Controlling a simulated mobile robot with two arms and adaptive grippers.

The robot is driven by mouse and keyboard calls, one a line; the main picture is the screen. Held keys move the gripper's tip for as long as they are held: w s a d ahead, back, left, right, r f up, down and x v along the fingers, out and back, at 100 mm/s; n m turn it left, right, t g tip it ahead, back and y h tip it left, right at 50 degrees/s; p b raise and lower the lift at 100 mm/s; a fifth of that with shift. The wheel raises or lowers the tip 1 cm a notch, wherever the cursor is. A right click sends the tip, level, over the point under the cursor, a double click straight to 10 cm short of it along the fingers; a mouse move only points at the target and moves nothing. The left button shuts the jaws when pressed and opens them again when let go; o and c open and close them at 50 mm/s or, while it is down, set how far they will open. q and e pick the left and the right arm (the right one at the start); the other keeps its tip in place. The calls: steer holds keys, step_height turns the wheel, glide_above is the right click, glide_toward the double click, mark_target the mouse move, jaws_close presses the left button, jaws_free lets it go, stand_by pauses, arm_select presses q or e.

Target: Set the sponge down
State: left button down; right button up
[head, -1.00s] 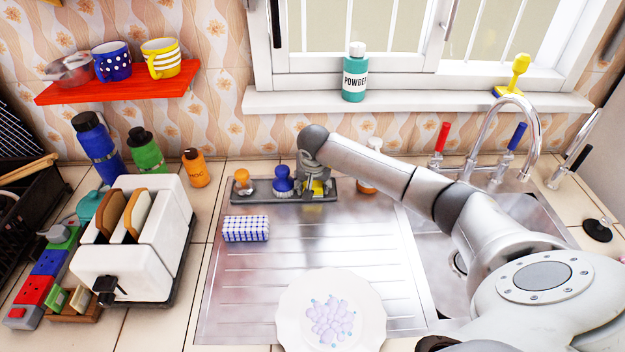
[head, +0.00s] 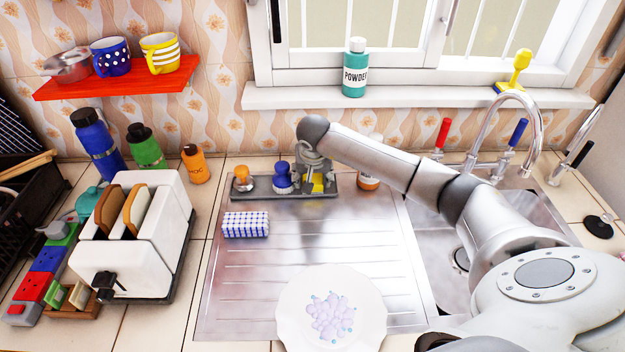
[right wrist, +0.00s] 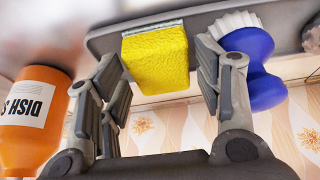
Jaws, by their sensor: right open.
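The yellow sponge (head: 318,183) rests on the grey tray (head: 262,195) at the back of the metal drainboard. My right gripper (head: 314,170) is over it, reaching in from the right, and partly hides it in the head view. In the right wrist view the sponge (right wrist: 156,58) shows between the two spread fingers of the open right gripper (right wrist: 163,75), with its end at the tray (right wrist: 110,40). A gap shows on its right side; the left finger is close to its edge. My left gripper is not in view.
Left of the sponge a blue brush (head: 283,178) and an orange-topped item (head: 243,178) stand in the tray. An orange soap bottle (head: 370,178) is close on the right. A blue-white checked block (head: 246,225) and a plate (head: 295,318) lie on the drainboard.

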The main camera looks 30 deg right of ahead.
steer(key=b+v, duration=0.2)
steer(key=v, duration=0.8)
